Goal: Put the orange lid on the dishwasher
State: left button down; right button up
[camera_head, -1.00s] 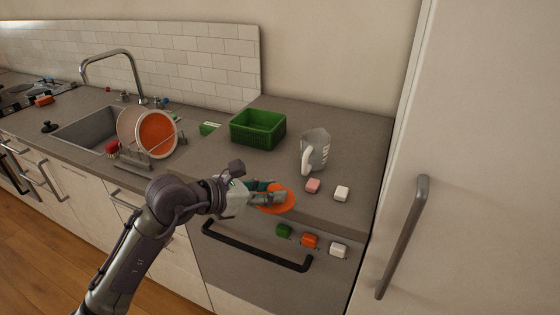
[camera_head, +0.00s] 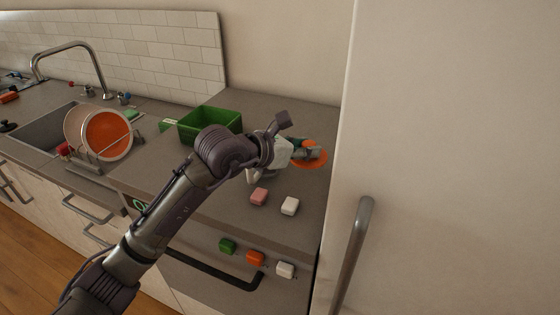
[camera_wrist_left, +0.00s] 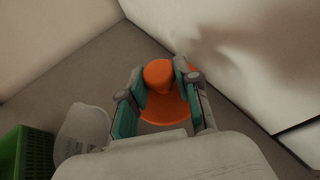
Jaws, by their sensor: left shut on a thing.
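My left gripper (camera_head: 307,151) is shut on the orange lid (camera_head: 312,164), over the back right of the dishwasher's grey top (camera_head: 215,190). The wrist view shows the lid's round knob (camera_wrist_left: 158,73) between the two green-padded fingers (camera_wrist_left: 157,92). The lid's disc (camera_wrist_left: 167,111) spreads below the knob. I cannot tell whether the lid touches the top. The dishwasher front has a dark bar handle (camera_head: 212,271). My right gripper is not in view.
A green basket (camera_head: 200,120) stands left of my gripper. A pitcher (camera_wrist_left: 82,130) is mostly hidden by my arm in the head view. Pink (camera_head: 259,196) and white (camera_head: 290,206) blocks lie near the front edge. A tall white cabinet (camera_head: 440,130) rises close on the right.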

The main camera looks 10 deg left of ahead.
aim_at(293, 162)
pick_arm(q)
jog(key=f, duration=0.2)
jog(key=s+a+f, duration=0.1)
jog(key=shift+f+p, duration=0.1)
jog(key=shift+p, duration=0.25)
jog(key=f, duration=0.2)
jog(key=f+p, duration=0.1)
jog(key=f, duration=0.1)
jog(key=shift+w+d, duration=0.2)
jog(key=shift+a, duration=0.1)
jog(key=shift+f+b, duration=0.2)
jog(key=shift+b, duration=0.1)
jog(key=c, duration=0.8)
grip_release()
jog(key=shift+r, duration=0.25)
jog(key=shift+s+a, duration=0.2)
jog(key=shift+s, duration=0.05)
jog(key=b+v, duration=0.2)
jog(key=v, duration=0.8)
jog(key=shift+s+a, duration=0.2)
jog(key=shift+s+a+r, duration=0.25)
jog(key=shift+s, duration=0.05)
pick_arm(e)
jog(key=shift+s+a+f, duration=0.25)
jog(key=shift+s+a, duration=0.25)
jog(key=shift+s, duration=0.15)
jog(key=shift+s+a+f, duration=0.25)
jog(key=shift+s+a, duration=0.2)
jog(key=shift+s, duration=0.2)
